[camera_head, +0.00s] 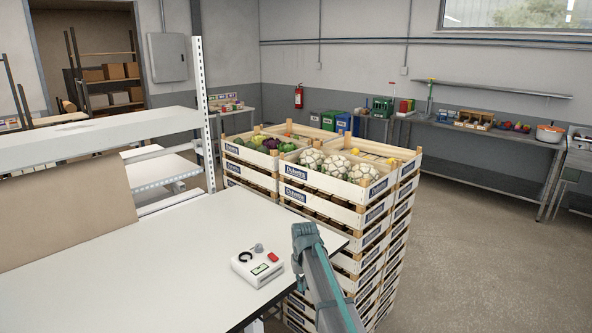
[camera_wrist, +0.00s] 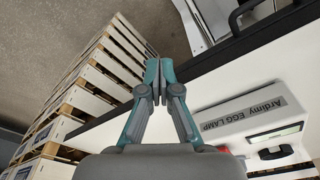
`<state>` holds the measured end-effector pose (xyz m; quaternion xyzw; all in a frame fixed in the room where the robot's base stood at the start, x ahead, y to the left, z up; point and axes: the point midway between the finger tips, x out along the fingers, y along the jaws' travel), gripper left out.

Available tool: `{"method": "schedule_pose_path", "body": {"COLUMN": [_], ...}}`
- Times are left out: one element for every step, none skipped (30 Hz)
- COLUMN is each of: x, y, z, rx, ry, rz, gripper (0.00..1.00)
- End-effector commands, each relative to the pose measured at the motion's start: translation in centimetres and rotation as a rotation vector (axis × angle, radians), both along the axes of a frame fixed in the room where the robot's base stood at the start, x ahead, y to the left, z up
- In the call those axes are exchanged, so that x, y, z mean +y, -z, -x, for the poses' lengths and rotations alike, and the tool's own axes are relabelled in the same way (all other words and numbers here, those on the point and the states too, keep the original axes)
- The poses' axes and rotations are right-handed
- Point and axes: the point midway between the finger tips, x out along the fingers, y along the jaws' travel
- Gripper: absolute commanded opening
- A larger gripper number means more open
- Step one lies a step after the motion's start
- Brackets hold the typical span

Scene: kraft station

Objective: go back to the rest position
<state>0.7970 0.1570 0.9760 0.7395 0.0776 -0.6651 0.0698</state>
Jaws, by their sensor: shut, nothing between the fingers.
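My gripper (camera_wrist: 157,74) shows in the wrist view with its two teal-tipped fingers together and nothing between them. It is over the edge of the white table, between the stacked crates and the white egg lamp box (camera_wrist: 235,118), apart from both as far as I can see. In the head view my grey and teal arm rises from the bottom at the table's right corner; the fingertips cannot be made out there.
The white table (camera_head: 150,255) bears the egg lamp box (camera_head: 258,266), right of a brown board (camera_head: 65,210). Tall stacks of wooden crates (camera_head: 335,190) with vegetables stand just behind the table corner. The floor (camera_head: 480,240) to the right is clear, up to a metal bench (camera_head: 490,148).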

Motion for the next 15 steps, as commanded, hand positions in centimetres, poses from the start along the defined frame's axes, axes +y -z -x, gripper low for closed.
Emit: {"method": "schedule_pose_path", "body": {"x": [-2.2,-3.3,-4.6,-5.5,-6.5,-7.7,-8.6,-9.4,-10.3,-11.0,-11.6,-12.4,-12.9,-13.4,-14.0], "y": [2.7,4.1,5.7,6.9,8.1,9.6,10.6,11.6,12.7,13.5,14.2,15.0,15.6,16.1,16.8], "z": [3.4,4.7,6.5,7.9,9.3,11.2,12.7,14.1,16.0,17.3,18.6,20.2,21.5,22.7,24.2], "rx": [0.014,0.020,0.026,0.032,0.036,0.044,0.047,0.053,0.059,0.064,0.068,0.073,0.079,0.082,0.087], "ry": [0.021,0.032,0.046,0.057,0.068,0.082,0.093,0.104,0.117,0.127,0.136,0.148,0.157,0.165,0.175], "rz": [0.003,0.004,0.005,0.006,0.006,0.008,0.008,0.008,0.009,0.009,0.010,0.010,0.010,0.011,0.011], "gripper": [0.00,0.00,0.00,0.00,0.00,0.00,0.00,0.00,0.00,0.00,0.00,0.00,0.00,0.00,0.00]}}
